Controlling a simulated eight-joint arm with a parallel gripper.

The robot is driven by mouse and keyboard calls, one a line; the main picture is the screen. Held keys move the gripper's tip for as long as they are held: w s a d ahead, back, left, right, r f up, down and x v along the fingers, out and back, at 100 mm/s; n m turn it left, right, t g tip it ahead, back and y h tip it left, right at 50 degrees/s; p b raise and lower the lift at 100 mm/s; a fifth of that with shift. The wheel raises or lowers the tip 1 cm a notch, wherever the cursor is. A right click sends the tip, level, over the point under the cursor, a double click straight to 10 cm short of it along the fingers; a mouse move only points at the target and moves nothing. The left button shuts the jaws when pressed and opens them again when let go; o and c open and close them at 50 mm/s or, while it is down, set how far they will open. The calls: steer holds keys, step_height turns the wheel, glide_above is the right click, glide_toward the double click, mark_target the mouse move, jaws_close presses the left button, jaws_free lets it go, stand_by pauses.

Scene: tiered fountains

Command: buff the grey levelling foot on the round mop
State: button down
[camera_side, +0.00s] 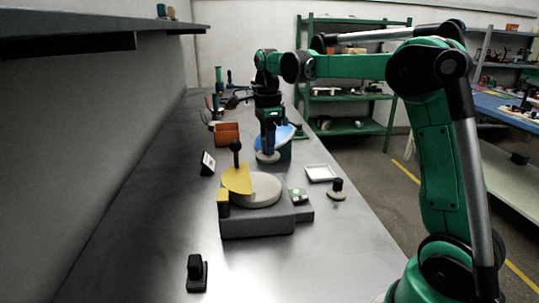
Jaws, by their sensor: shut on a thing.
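My gripper (268,146) points straight down above the bench, behind the buffing machine. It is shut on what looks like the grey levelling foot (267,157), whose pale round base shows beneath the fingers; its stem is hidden. The round mop (262,191) is a pale, flat disc lying on top of the grey machine (258,224), nearer the camera than my gripper. A yellow guard (237,180) with a black knob covers part of the mop's left side. The held foot is apart from the mop.
A blue round dish (283,134) is right behind the held foot. A white tray (320,172) and a dark-stemmed foot (337,191) stand right of the machine. An orange bin (227,133) and small dark sign (208,163) are left. A black block (196,273) stands in front.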

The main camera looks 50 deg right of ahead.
steer(key=shift+f, duration=3.6)
